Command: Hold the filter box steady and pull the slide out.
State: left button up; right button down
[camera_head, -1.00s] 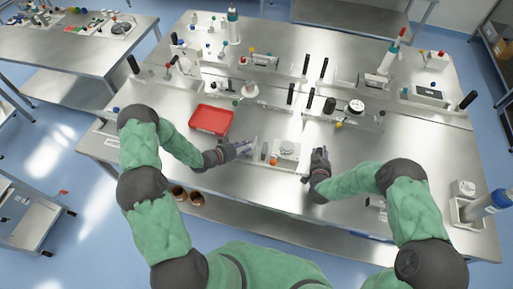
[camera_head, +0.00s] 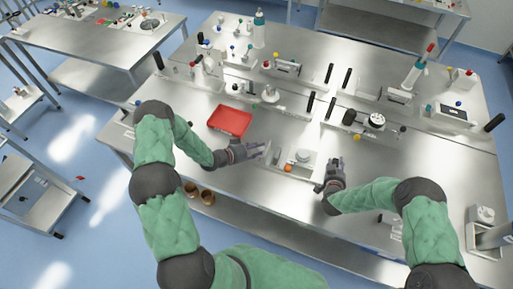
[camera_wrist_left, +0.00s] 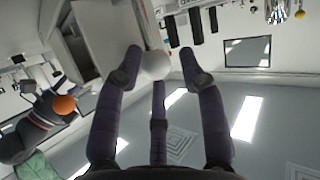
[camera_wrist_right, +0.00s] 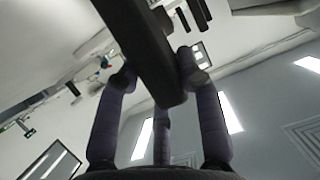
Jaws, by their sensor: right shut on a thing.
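The filter box (camera_head: 303,157) seems to be the small pale unit at the front middle of the table, with an orange knob (camera_head: 287,168) at its near side. My left gripper (camera_head: 262,150) is at its left. In the left wrist view, its fingers are apart, with a white ball (camera_wrist_left: 155,65) near the tips and a grey block (camera_wrist_left: 97,38) beyond. My right gripper (camera_head: 335,163) is at the box's right. In the right wrist view, it is shut on a dark bar (camera_wrist_right: 142,45); I cannot tell whether this belongs to the slide.
A red tray (camera_head: 230,121) lies behind my left gripper. Stations with black upright handles and small colored knobs stand along the table's back. A white cup (camera_head: 485,214) stands near the right edge. The table between the right gripper and that cup is mostly clear.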

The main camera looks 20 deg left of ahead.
pick_arm(q)
jog(key=v, duration=1.2)
pick_arm(e)
jog(key=shift+s+f, duration=0.6)
jog(key=shift+f, duration=0.1)
pick_arm(q)
jog(key=shift+w, duration=0.15)
pick_arm(e)
jog(key=shift+w+r, duration=0.15)
jog(key=shift+r, duration=0.15)
jog(key=c, duration=1)
grip_release()
jog(key=shift+c, duration=0.2)
jog(key=o, duration=0.3)
jog(key=shift+w+r, duration=0.25)
jog(key=shift+r, duration=0.05)
jog(key=v, duration=1.2)
pick_arm(q)
jog(key=shift+d+f, duration=0.1)
jog(key=shift+d, duration=0.05)
